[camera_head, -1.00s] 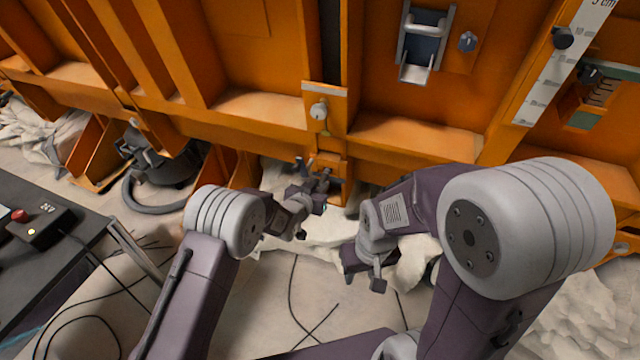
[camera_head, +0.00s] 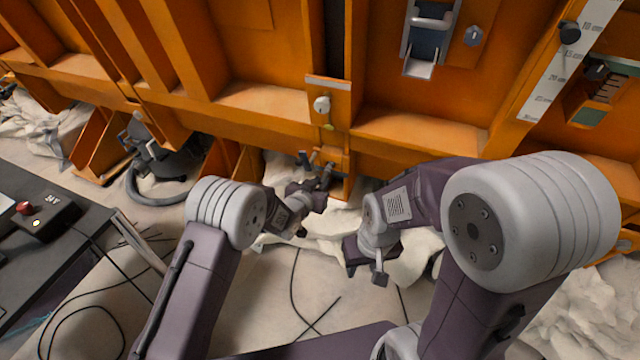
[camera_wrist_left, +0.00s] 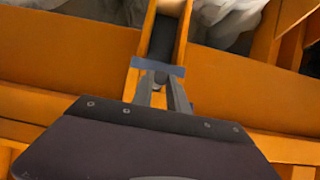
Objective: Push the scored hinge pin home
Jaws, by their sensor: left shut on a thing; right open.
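My left gripper (camera_head: 325,180) is at the lower edge of the orange frame, below a small plate with a round knob (camera_head: 322,104). In the left wrist view its fingers (camera_wrist_left: 160,88) are shut on a short blue-grey bar (camera_wrist_left: 158,66) lying crosswise at the tips, in front of an orange upright with a dark slot. I cannot tell whether this bar is the hinge pin; no score mark shows, and the fingers and wrist hide the contact. My right gripper (camera_head: 367,268) is open and empty, lower and to the right, over the pale floor.
The orange ribbed wall (camera_head: 420,130) spans the back, with a latch (camera_head: 430,40) and a white scale (camera_head: 570,60). A dark bench with a red-button box (camera_head: 42,220) stands at left. Pale sand lies below the wall.

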